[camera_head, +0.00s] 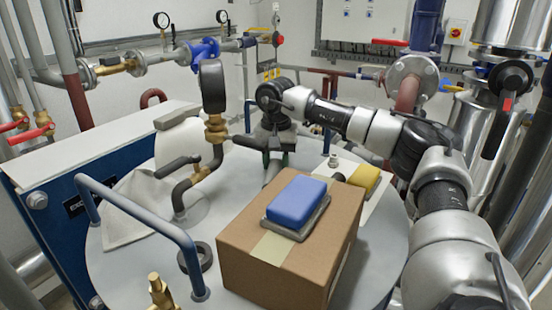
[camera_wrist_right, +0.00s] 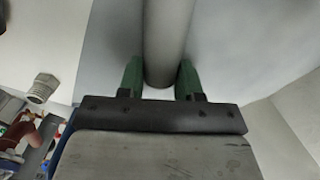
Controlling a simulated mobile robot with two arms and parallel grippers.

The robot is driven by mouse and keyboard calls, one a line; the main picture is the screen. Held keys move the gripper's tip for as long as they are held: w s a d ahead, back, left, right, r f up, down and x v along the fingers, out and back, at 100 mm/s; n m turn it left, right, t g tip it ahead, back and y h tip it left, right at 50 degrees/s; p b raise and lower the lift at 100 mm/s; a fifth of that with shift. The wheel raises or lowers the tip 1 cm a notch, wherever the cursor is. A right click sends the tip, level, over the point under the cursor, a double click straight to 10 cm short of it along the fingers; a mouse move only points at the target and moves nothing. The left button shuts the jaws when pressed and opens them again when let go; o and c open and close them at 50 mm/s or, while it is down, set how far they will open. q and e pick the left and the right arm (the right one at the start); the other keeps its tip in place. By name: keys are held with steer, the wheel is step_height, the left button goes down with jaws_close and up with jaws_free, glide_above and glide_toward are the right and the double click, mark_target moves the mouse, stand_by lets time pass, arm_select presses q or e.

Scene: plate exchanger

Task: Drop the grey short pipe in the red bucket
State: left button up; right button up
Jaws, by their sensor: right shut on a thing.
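My right gripper (camera_head: 268,152) reaches in from the right over the white round tank top, behind the cardboard box. In the right wrist view its green fingers (camera_wrist_right: 161,80) are shut around a grey short pipe (camera_wrist_right: 167,40), one finger on each side. In the head view the pipe (camera_head: 272,172) shows only in part below the fingers, and the box hides its lower end. I cannot tell whether it touches the tank top. My left gripper is not in view. I cannot make out the red bucket in either view.
A cardboard box (camera_head: 260,272) with a blue sponge (camera_head: 297,200) on it stands in front. A yellow block (camera_head: 364,178) lies behind it. A gauge on a bent pipe (camera_head: 200,175) and a blue rail (camera_head: 140,215) stand left. A threaded fitting (camera_wrist_right: 42,88) is beside the gripper.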

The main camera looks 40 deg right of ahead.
steer(key=shift+a, duration=0.1)
steer(key=o, duration=1)
steer(key=shift+f, duration=0.1)
